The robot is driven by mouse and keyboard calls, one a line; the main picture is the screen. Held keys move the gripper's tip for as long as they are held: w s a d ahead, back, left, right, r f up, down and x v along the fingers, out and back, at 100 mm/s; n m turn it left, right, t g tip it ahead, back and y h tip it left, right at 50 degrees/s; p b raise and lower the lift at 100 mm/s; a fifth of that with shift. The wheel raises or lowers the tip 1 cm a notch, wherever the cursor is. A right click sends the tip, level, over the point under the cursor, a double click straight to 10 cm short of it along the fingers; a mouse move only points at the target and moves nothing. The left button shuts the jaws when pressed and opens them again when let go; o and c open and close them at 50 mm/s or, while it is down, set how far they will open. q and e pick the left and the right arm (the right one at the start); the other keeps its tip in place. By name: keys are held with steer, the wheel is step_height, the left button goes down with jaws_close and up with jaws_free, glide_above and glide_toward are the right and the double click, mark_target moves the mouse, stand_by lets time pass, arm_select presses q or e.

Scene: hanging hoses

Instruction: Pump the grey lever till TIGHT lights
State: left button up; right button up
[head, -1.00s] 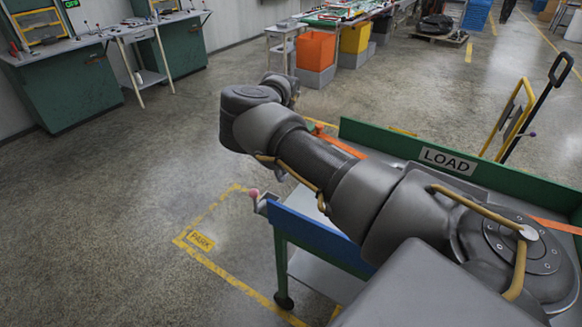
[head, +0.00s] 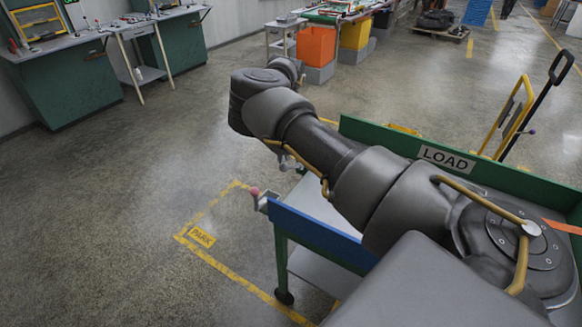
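The grey lever cannot be made out; my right arm covers much of the cart top. No TIGHT light can be made out either. My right arm reaches from the lower right across the cart (head: 318,238), its elbow bent at the upper left. A small grey part below the arm seems to be a bit of my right gripper (head: 288,162); its fingers are mostly hidden, so open or shut does not show. An orange strap (head: 562,227) shows at the right of the cart. My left gripper is out of view.
A green board marked LOAD (head: 447,158) stands along the cart's far side. A pink knob (head: 254,191) sticks out at the cart's left corner. Green workbenches (head: 65,85) stand at the far left.

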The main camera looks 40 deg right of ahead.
steer(key=shift+r+p, duration=1.65)
steer(key=shift+r, duration=0.9)
